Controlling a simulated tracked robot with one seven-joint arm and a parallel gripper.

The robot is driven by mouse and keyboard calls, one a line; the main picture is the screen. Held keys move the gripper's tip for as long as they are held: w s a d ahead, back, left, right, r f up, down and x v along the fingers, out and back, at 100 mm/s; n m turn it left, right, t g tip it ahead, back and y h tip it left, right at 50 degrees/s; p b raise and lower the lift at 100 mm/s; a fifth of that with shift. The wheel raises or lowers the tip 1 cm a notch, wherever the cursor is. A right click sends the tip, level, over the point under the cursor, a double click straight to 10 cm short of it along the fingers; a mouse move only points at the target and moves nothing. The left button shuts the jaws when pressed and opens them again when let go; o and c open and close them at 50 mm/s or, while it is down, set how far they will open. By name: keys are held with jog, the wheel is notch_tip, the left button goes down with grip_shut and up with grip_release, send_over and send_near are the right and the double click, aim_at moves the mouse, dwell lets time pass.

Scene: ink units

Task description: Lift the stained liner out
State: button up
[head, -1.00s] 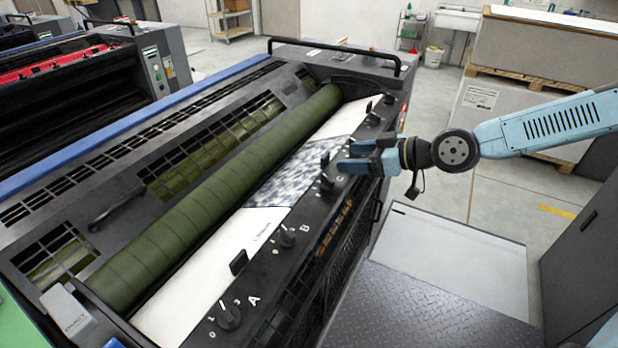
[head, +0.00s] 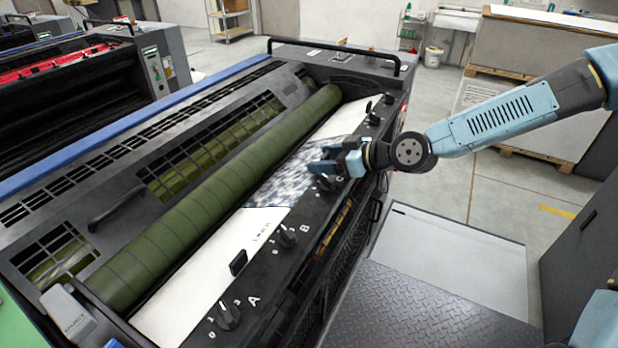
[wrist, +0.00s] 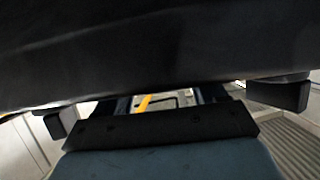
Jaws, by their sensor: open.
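The stained liner (head: 282,187) is the mottled blue, grey and white section of the long tray beside the green roller, in the middle of the machine. Clean white sections lie on both sides of it. My gripper (head: 317,161) is open and reaches in over the machine's dark front rail, with its fingertips over the liner's right side. It hides part of the liner and some of the rail fittings near C. I cannot tell whether the fingers touch the liner. In the wrist view a dark surface fills the upper half, and the liner cannot be made out.
The green roller (head: 205,205) runs along the liner's left side. The dark rail (head: 262,273) carries several knobs and tabs, including a knob (head: 286,237) by B. White sections (head: 215,268) flank the liner. A pallet stack (head: 545,65) stands behind my arm.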

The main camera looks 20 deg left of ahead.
aim_at(300, 165)
jog(key=shift+x, duration=1.25)
grip_shut()
